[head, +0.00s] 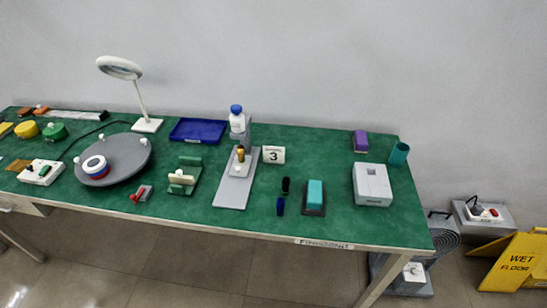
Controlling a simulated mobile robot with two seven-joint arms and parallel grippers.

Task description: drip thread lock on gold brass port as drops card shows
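A grey plate (232,193) lies on the green table. Near its far part a small gold brass port (241,154) stands up from a pale base. Behind it a white bottle with a blue cap (237,119) stands upright on a grey block; its label is too small to read, so I cannot tell if it is the thread lock. A white card (273,155) showing a black "3" stands just right of the port. Neither of my grippers is in view, and nothing touches the bottle or the port.
Left are a green fixture (186,175), a blue tray (198,130), a round grey tray (128,160) and a ring lamp (120,68). Right are a teal-topped block (315,194), a white box (372,184) and a teal cup (399,154). The table between card and white box is mostly clear.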

